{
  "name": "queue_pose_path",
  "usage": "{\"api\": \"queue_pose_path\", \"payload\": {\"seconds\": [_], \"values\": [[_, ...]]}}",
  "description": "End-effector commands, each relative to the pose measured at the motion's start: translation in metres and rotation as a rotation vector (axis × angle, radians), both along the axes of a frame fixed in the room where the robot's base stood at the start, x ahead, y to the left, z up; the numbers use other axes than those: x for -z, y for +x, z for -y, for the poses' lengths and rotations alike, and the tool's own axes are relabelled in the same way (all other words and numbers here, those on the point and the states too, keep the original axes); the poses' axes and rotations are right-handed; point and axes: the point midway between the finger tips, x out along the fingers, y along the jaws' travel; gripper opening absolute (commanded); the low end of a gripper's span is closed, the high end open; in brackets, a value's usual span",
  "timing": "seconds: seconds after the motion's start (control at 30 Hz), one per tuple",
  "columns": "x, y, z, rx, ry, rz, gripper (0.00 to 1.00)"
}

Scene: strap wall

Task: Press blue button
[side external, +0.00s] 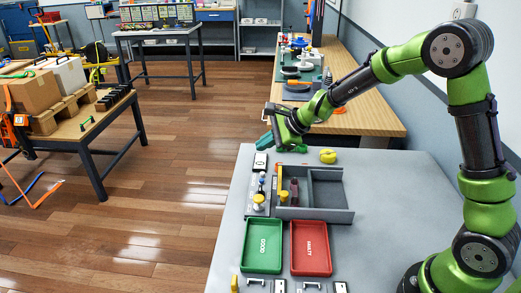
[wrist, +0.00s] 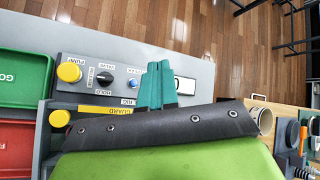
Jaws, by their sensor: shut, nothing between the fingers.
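The blue button (wrist: 133,84) is a small round cap on a grey control panel (wrist: 85,96) in the wrist view. It sits beside a black HOLD knob (wrist: 104,77) and a yellow PUMP button (wrist: 69,72). My gripper (wrist: 159,66) has teal fingers closed together with nothing between them. In the wrist view the fingers are just right of the blue button, between it and a white plate (wrist: 186,86). In the side view my gripper (side external: 266,143) is above the far end of the panel (side external: 258,209). Contact with the blue button does not show.
A grey divided bin (side external: 315,215) stands right of the panel, with a yellow GUARD strip beside it. A green tray (side external: 263,246) and a red tray (side external: 311,248) lie nearer. A yellow object (side external: 327,156) sits behind the bin. The grey table is clear at right.

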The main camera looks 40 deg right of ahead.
Motion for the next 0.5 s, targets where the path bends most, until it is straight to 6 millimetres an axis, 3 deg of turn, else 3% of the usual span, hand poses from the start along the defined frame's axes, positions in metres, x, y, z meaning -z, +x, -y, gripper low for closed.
{"api": "queue_pose_path", "payload": {"seconds": [0.33, 0.5], "values": [[0.001, -0.001, -0.001, -0.001, 0.002, -0.002, 0.0], [0.013, -0.001, -0.001, -0.003, 0.004, -0.005, 0.0]]}}
